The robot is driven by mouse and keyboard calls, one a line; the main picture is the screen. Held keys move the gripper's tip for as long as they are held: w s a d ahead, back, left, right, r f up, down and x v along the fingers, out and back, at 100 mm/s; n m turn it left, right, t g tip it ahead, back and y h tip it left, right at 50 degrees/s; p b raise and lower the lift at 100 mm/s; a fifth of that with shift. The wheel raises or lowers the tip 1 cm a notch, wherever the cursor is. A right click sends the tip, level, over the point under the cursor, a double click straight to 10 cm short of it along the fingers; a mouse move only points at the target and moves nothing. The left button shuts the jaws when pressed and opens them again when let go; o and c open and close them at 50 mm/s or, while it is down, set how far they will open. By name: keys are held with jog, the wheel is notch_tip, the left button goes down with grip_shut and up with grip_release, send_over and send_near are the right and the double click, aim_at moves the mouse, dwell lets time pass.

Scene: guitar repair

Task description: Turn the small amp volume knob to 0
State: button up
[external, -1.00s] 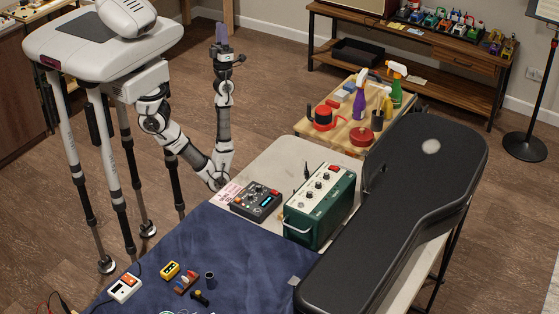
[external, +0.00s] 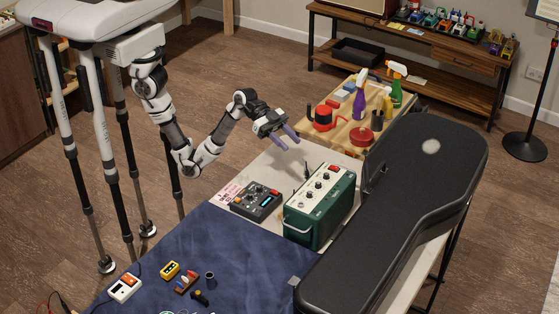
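The small green amp (external: 317,222) stands upright on the table. Its light top panel has a row of several dark knobs (external: 318,185) and a red part (external: 335,169) at the far end. The knob labels and settings are too small to read. My gripper (external: 290,143) is in the air above and behind the amp, up and left of its far end in the picture. Its two purple-grey fingers are apart with nothing between them. It is not touching the amp.
A dark pedal unit (external: 256,201) sits left of the amp. A large black guitar case (external: 400,200) lies close on its right. Blue cloth (external: 235,250) covers the table's front.

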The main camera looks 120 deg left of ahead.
jog(key=d, duration=0.1)
jog(key=p, duration=0.3)
send_near(316, 182)
jog(key=shift+g, duration=0.3)
jog(key=x, duration=0.8)
jog(key=shift+w+r, duration=0.2)
jog(key=shift+h, duration=0.3)
grip_shut()
